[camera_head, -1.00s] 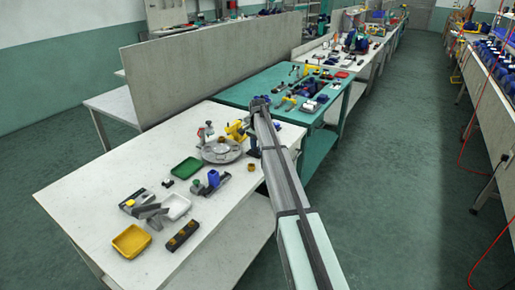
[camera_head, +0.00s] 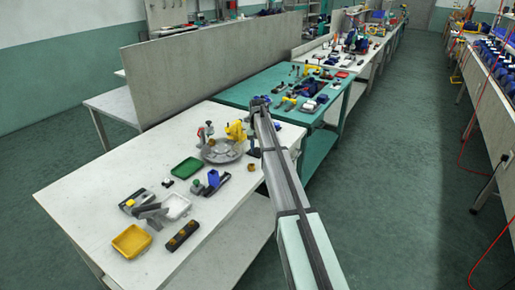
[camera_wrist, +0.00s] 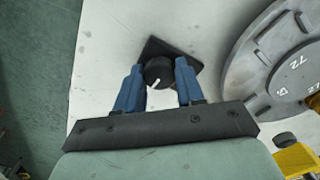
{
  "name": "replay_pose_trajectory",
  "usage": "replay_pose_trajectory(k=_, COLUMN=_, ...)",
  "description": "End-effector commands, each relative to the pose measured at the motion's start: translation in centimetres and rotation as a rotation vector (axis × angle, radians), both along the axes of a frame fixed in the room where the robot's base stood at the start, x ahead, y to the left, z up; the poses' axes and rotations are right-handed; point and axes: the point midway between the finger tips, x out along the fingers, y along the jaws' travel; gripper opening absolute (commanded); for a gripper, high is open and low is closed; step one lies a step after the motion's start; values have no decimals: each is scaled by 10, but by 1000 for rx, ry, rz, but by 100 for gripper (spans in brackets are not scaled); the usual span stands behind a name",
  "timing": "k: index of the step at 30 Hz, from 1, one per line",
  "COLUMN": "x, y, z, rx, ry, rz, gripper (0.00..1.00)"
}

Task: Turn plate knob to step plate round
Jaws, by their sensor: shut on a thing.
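The plate knob (camera_wrist: 158,72) is a round black knob with a white pointer line, on a dark square base (camera_wrist: 178,48). My gripper (camera_wrist: 160,69) is shut on it, with one blue finger on each side in the wrist view. The white pointer slants down and to the left. The round grey plate (camera_wrist: 243,76) stands apart to the right, with numbers and raised round seats on its face. In the head view the plate (camera_head: 222,157) lies near the far end of the white table, just left of my gripper.
A green tray (camera_head: 187,167), a white tray (camera_head: 178,206) and a yellow tray (camera_head: 132,241) lie nearer. The table's right edge runs close to my arm.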

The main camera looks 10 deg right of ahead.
Motion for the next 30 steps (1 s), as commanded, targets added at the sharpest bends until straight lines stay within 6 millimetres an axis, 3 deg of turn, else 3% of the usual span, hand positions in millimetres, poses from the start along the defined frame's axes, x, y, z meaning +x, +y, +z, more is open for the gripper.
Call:
replay_pose_trajectory(k=23, x=0, y=0, z=0, rx=0, ry=0, rz=99, gripper=7)
replay_pose_trajectory(k=24, x=0, y=0, z=0, rx=0, ry=0, rz=99, gripper=40)
replay_pose_trajectory(k=30, x=0, y=0, z=0, rx=0, ry=0, rz=99, gripper=60)
